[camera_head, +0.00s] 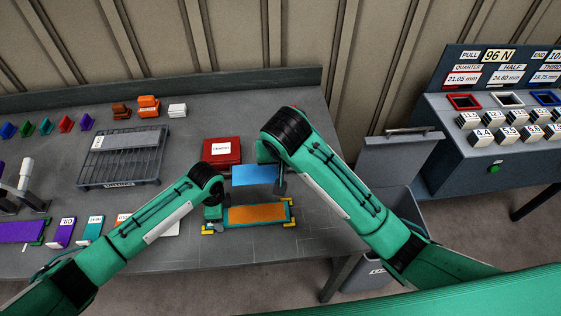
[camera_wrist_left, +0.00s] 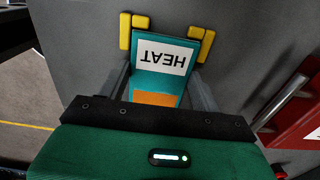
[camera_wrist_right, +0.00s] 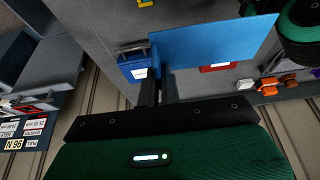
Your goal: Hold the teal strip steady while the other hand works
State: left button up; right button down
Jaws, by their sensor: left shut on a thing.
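The teal strip (camera_wrist_left: 150,75) carries a white HEAT label and an orange section. In the head view its orange face (camera_head: 257,214) lies between yellow corner pieces on the table. My left gripper (camera_head: 212,222) is at the strip's left end, shut on it; in the left wrist view the fingers (camera_wrist_left: 158,92) stand on both sides of it. My right gripper (camera_wrist_right: 160,92) is shut on the edge of a flat blue sheet (camera_wrist_right: 215,42). The head view shows this sheet (camera_head: 256,175) held just behind the orange face, apparently above the table. The right fingertips are largely hidden there.
A red labelled block (camera_head: 222,151) lies behind the strip. A wire rack (camera_head: 124,170) and several coloured pieces fill the table's left. A blue item with a handle (camera_wrist_right: 134,66) shows near the right fingers. A grey bin (camera_head: 367,277) and a console (camera_head: 505,170) stand right.

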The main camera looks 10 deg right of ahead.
pick_arm(q)
jog(key=o, duration=1.3)
notch_tip(320, 180, up, 12)
jog(key=shift+r, duration=0.1)
